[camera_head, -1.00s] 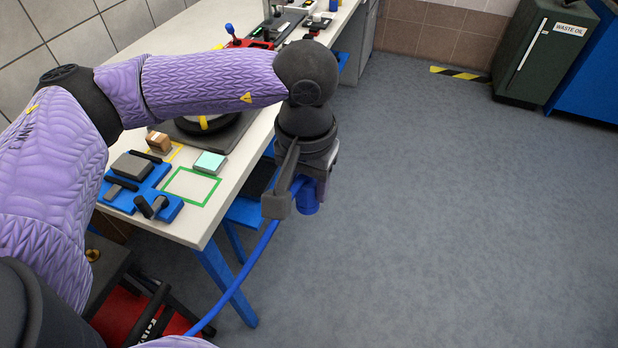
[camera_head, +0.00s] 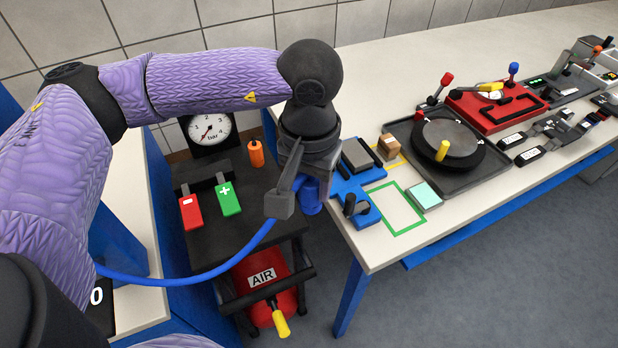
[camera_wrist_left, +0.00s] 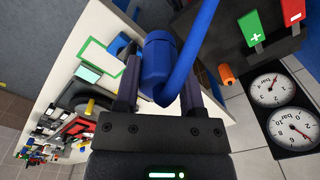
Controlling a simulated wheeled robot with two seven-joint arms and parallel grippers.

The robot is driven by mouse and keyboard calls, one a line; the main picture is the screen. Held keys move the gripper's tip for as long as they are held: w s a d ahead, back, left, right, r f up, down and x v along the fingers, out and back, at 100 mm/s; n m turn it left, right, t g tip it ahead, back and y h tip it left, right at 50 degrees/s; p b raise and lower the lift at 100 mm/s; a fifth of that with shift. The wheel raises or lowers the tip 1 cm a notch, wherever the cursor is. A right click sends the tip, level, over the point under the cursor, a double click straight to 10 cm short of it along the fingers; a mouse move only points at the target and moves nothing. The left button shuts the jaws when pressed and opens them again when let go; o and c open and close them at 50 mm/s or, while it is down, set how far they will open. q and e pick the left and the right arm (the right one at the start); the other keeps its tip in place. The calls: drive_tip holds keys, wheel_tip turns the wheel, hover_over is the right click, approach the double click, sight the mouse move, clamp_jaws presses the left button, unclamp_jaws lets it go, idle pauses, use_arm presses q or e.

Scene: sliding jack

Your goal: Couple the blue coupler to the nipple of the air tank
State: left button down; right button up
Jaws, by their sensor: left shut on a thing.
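My left gripper (camera_head: 294,203) is shut on the blue coupler (camera_head: 311,194), and a blue hose (camera_head: 200,280) runs from it down to the left. In the left wrist view the coupler (camera_wrist_left: 157,62) sits between the two dark fingers. The gripper hangs above the gap between the black cart and the workbench. The red air tank (camera_head: 285,300), labelled AIR, lies in the lower part of the cart, below the gripper. A yellow handle (camera_head: 281,324) sticks out at its front. I cannot make out the tank's nipple. My right gripper is out of view.
The black cart (camera_head: 200,246) carries a red minus block (camera_head: 190,212), a green plus block (camera_head: 228,199), an orange piece (camera_head: 256,154) and a pressure gauge (camera_head: 209,129). The workbench (camera_head: 372,251) at right holds a blue fixture (camera_head: 360,182) and a turntable (camera_head: 450,137).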

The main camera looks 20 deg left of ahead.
use_arm(q)
drive_tip(key=shift+w+a+n, duration=0.2)
drive_tip(key=shift+a+n, duration=0.3)
drive_tip(key=n, duration=0.2)
drive_tip(key=w+n, duration=0.1)
drive_tip(key=shift+d+f+n, duration=0.1)
drive_tip(key=shift+f+n, duration=0.1)
drive_tip(key=shift+n, duration=0.2)
drive_tip(key=w+a+f+m, duration=0.3)
drive_tip(key=a+f+m, duration=0.1)
drive_tip(key=m, duration=1)
drive_tip(key=w+a+f+m+b, duration=0.1)
drive_tip(key=w+a+f+m, duration=0.2)
drive_tip(key=m, duration=1)
drive_tip(key=a+f, duration=0.1)
drive_tip(key=a, duration=0.2)
drive_tip(key=shift+w+a+f+m, duration=0.2)
drive_tip(key=shift+w+m, duration=0.05)
drive_tip(key=shift+m, duration=0.15)
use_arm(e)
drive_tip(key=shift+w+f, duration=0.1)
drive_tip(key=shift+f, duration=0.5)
use_arm(q)
drive_tip(key=shift+a, duration=0.1)
